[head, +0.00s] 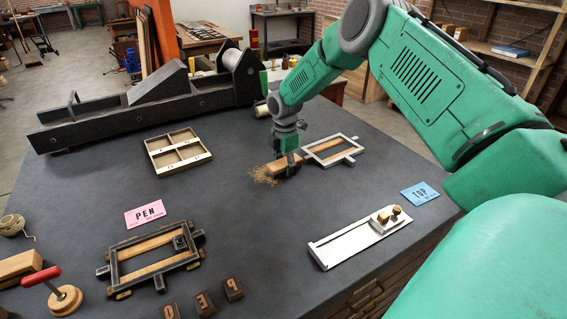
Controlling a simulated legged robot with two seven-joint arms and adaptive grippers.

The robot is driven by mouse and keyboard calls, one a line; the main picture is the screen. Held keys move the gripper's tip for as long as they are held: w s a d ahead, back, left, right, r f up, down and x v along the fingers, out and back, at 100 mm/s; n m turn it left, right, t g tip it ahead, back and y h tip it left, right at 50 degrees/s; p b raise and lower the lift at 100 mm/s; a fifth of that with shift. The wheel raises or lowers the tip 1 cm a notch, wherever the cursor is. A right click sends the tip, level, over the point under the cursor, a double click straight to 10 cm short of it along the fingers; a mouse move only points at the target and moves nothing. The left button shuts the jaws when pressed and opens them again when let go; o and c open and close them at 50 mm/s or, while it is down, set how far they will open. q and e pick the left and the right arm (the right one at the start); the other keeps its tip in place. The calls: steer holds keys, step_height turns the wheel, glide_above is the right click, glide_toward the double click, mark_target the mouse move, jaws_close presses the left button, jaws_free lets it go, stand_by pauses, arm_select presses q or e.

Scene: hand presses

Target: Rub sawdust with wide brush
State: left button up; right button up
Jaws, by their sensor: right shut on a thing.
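The wide brush (279,167) has a pale wooden block and stands low at the middle of the dark worktop. My right gripper (291,158) points down and is shut on the brush near its right end. Sawdust (261,176) lies in a small tan scatter under and left of the brush. The bristles are too small to make out, and I cannot tell how firmly they touch the worktop. My left gripper is not in view.
A light metal frame (352,155) lies right of the brush. A wooden compartment tray (156,159) is to the left, and a dark press (120,118) stands behind. A dark frame (112,267), a pink PEN card (145,213), a blue TOP card (420,194) and a white metal tray (327,252) lie nearer.

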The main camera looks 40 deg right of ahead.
mark_target(279, 167)
steer(key=shift+w+a+r, duration=0.1)
steer(key=shift+w+a, duration=0.15)
steer(key=shift+a, duration=0.65)
steer(key=shift+w+a, duration=0.2)
steer(key=shift+a, duration=0.7)
steer(key=shift+w+a, duration=0.25)
steer(key=shift+a, duration=0.8)
steer(key=shift+w+a, duration=0.3)
steer(key=shift+a, duration=0.75)
steer(key=shift+w+a, duration=0.25)
steer(key=shift+a, duration=0.8)
steer(key=shift+s+a+p, duration=0.25)
steer(key=shift+s+p, duration=0.55)
steer(key=shift+p, duration=0.15)
steer(key=shift+s, duration=0.1)
steer(key=shift+s+d, duration=0.2)
steer(key=shift+d, duration=0.7)
steer(key=shift+s+d, duration=0.2)
steer(key=shift+d, duration=0.65)
steer(key=shift+s+d, duration=0.2)
steer(key=shift+d, duration=0.8)
steer(key=shift+s+d, duration=0.2)
steer(key=shift+d, duration=0.75)
steer(key=shift+s+d, duration=0.2)
steer(key=shift+d, duration=0.55)
steer(key=shift+s+d, duration=0.15)
steer(key=shift+d, duration=0.55)
steer(key=shift+p, duration=0.3)
